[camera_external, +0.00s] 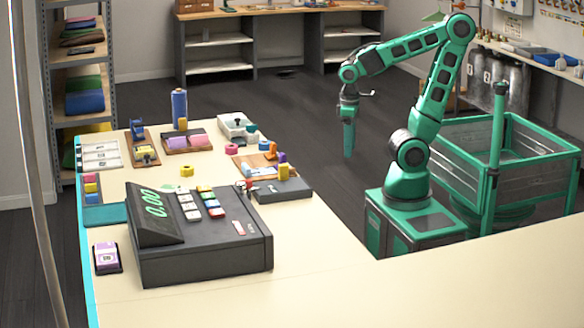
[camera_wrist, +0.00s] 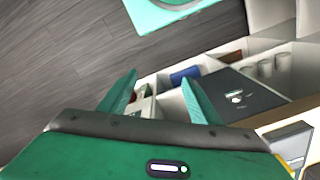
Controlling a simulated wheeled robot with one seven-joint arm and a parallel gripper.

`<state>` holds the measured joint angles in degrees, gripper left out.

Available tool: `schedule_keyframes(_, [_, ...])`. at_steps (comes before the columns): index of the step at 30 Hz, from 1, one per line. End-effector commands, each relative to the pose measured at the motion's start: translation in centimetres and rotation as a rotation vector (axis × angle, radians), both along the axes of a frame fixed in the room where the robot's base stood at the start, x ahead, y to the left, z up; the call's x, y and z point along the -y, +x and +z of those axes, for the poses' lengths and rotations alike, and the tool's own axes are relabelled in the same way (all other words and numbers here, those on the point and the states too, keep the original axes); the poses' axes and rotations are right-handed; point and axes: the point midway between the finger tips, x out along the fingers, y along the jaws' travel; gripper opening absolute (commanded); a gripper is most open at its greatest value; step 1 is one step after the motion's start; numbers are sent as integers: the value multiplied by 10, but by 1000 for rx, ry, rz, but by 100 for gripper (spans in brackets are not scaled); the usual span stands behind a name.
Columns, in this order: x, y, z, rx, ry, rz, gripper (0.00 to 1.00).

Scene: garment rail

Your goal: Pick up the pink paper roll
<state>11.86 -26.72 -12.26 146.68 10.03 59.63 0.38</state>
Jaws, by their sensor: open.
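A small pink roll (camera_external: 231,149), which looks like the pink paper roll, sits on the far part of the counter in the external view, left of the wooden tray. I cannot make it out in the wrist view. My gripper (camera_external: 348,154) hangs pointing down, over the floor beyond the counter's right edge, well to the right of the roll and apart from it. In the wrist view my gripper (camera_wrist: 160,76) shows two green fingers spread apart with nothing between them.
A yellow roll (camera_external: 186,171) and a white tray (camera_external: 235,125) are near the pink roll. A wooden tray (camera_external: 240,167) with several small items lies to its right. The large cash register (camera_external: 200,245) stands nearer the camera. A green-framed cart (camera_external: 530,125) stands at right.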

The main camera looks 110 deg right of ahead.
Motion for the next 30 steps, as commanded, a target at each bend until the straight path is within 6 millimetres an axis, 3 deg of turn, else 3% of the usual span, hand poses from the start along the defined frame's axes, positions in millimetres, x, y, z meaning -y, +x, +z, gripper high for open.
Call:
schedule_keyframes(7, [0,0,0,0,0,0,57])
schedule_keyframes(11, [0,-12,13,17,0,-1,57])
schedule_keyframes(24, [1,-10,83,18,-2,3,57])
schedule_keyframes(30, [13,13,73,76,-28,55,57])
